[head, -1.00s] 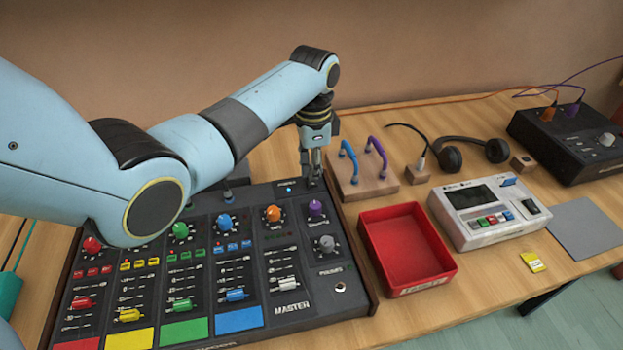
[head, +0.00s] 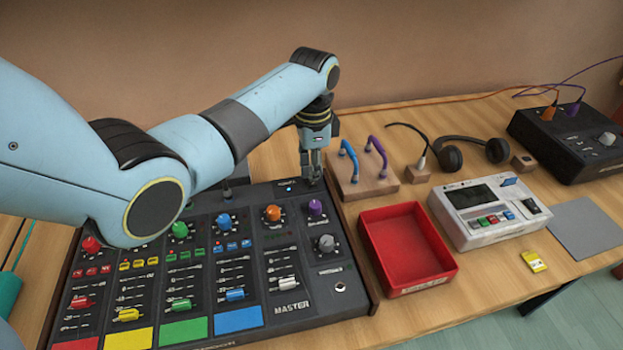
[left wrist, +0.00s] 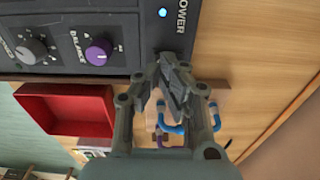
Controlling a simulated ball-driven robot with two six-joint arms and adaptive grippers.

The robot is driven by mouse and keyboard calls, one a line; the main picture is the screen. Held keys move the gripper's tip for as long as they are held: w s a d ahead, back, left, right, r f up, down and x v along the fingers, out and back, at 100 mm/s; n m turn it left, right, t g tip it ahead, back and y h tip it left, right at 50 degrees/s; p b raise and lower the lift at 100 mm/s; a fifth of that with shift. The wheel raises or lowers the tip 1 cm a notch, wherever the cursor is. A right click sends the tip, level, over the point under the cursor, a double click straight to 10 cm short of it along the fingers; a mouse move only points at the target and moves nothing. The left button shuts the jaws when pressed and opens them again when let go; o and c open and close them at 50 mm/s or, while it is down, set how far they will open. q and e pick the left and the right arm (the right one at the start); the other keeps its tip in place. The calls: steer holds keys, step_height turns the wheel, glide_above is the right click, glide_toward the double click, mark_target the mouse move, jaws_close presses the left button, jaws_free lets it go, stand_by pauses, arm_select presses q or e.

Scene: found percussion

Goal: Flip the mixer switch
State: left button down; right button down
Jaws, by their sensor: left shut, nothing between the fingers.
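The black mixer (head: 258,197) fills the lower left of the head view, with coloured knobs, faders and pads. A blue light (head: 289,189) is lit near its back right corner; in the left wrist view the light (left wrist: 163,13) shows beside the word POWER. My left gripper (head: 313,183) points down over that corner. Its fingers are shut and empty. In the left wrist view the fingertips (left wrist: 172,60) are at the mixer's edge beside the POWER lettering. The switch itself is not visible; the fingers may hide it. I cannot tell whether they touch it. My right gripper is out of view.
A red tray (head: 405,245) lies right of the mixer. Behind it is a wooden block (head: 366,188) with blue and purple hooks. Farther right are a white device (head: 487,215), headphones (head: 450,158) and a black box (head: 572,145) with cables.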

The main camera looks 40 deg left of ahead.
mark_target(312, 183)
arm_select(q)
steer(key=shift+f, duration=0.5)
steer(key=shift+s+f+b, duration=0.1)
steer(key=shift+f+b, duration=0.45)
steer(key=shift+f, duration=0.05)
stand_by(0.3)
steer(key=shift+r+p, duration=0.4)
steer(key=shift+p, duration=0.1)
step_height(312, 183, up, 4)
steer(key=p, duration=0.3)
steer(key=shift+f+p, duration=0.25)
steer(key=shift+p, duration=0.15)
step_height(312, 183, up, 3)
steer(key=p, duration=0.3)
steer(key=shift+f, duration=0.1)
